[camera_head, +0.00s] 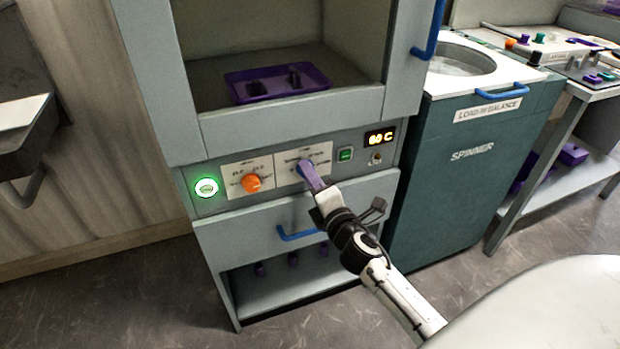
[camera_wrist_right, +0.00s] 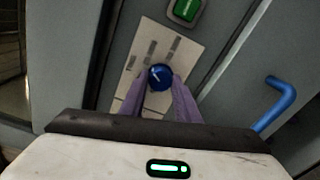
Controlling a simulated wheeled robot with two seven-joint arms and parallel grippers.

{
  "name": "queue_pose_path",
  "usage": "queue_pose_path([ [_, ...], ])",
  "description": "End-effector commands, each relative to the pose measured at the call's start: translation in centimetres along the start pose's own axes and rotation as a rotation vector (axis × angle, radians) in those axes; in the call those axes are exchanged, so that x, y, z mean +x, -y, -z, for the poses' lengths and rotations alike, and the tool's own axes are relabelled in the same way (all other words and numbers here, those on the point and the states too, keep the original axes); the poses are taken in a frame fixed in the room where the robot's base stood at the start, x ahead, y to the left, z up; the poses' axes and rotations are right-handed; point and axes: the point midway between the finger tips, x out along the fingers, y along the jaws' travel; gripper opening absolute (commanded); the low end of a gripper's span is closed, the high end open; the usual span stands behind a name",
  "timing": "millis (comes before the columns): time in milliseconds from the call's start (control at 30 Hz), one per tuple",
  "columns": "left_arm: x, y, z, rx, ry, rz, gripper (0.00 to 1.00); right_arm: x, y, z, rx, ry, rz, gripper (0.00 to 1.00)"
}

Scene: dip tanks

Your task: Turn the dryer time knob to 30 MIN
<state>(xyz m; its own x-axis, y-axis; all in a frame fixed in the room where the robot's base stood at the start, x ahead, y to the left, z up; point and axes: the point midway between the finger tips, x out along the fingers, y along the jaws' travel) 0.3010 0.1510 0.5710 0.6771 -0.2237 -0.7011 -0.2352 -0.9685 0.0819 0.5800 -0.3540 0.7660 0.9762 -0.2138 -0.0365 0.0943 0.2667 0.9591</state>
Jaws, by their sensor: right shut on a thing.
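The dryer's control panel (camera_head: 219,201) carries an orange knob (camera_head: 251,183) and a blue knob, each on a pale label plate. My right gripper (camera_head: 312,176), with purple fingers, is at the blue knob and covers most of it in the head view. In the right wrist view, the blue knob (camera_wrist_right: 159,77) sits between the tips of my right gripper (camera_wrist_right: 160,88), which is shut on it. A white pointer mark shows on the knob, toward its upper left in that picture. The label lettering is too small to read. My left gripper is out of view.
A green switch (camera_head: 345,154) and a lit display (camera_head: 380,138) are right of the blue knob. A glowing green button (camera_head: 206,187) is at the panel's left. A blue drawer handle (camera_head: 298,234) sits below. The spinner (camera_head: 470,165) stands to the right.

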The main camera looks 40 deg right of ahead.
Motion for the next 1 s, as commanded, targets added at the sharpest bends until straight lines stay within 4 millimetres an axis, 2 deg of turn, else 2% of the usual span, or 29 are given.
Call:
queue_pose_path([
  [600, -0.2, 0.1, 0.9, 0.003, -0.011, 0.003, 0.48, -0.1, 0.0, 0.0, 0.588, -0.017, -0.014, 0.07],
  [1000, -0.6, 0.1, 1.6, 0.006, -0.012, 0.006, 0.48, 0.0, 0.0, -0.1, 0.913, -0.026, -0.024, 0.07],
])
